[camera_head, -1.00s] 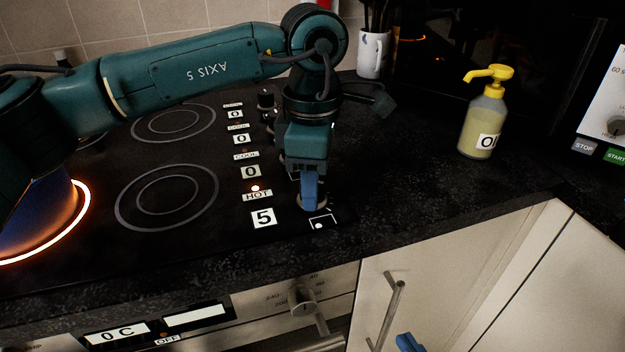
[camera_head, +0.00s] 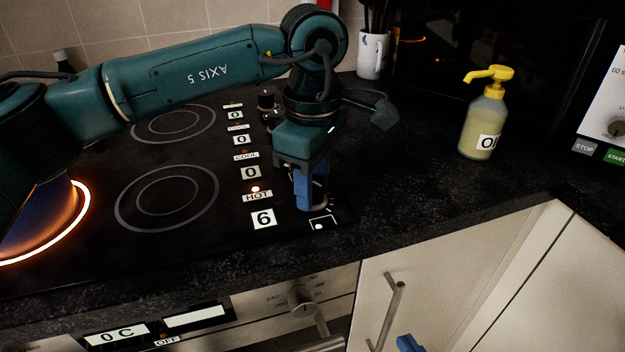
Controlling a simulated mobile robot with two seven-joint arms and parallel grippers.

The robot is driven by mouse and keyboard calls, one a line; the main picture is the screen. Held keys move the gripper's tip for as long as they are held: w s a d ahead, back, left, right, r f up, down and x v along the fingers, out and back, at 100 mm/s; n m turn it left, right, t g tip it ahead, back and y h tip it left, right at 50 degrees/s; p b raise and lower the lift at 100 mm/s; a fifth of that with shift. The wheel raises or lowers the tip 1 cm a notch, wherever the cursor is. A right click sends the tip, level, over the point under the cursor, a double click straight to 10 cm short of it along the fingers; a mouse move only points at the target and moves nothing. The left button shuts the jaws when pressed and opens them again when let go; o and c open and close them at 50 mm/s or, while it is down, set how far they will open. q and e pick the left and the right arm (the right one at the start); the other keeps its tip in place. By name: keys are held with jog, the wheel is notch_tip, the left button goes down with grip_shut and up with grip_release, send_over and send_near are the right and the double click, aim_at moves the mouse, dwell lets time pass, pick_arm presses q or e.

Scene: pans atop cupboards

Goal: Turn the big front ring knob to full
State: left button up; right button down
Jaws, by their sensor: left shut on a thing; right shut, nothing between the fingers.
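My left gripper (camera_head: 311,192) points down at the right side of the hob, its blue fingers shut on the front knob. The knob is mostly hidden behind the fingers. The display beside it (camera_head: 264,219) reads 6, with a HOT label (camera_head: 257,196) and a lit red dot above. My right gripper (camera_head: 408,343) shows only as a blue tip at the bottom edge, by the cupboard door.
A yellow-topped oil bottle (camera_head: 484,115) stands on the worktop to the right. A white mug (camera_head: 372,54) with utensils is behind the gripper. Other knobs (camera_head: 267,100) sit further back, with displays reading 0. The oven knob (camera_head: 303,303) and cupboard handle (camera_head: 388,312) are below the worktop edge.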

pick_arm(q)
jog(key=shift+r, duration=0.1)
jog(key=o, duration=1)
jog(key=shift+c, duration=0.2)
notch_tip(320, 180, up, 8)
jog(key=shift+f+p, duration=0.25)
jog(key=shift+p, duration=0.2)
notch_tip(320, 180, up, 6)
jog(key=shift+f+p, duration=0.2)
jog(key=shift+p, duration=0.2)
pick_arm(e)
jog(key=shift+w+a+r, duration=0.1)
jog(key=shift+a, duration=0.1)
jog(key=shift+d, duration=0.1)
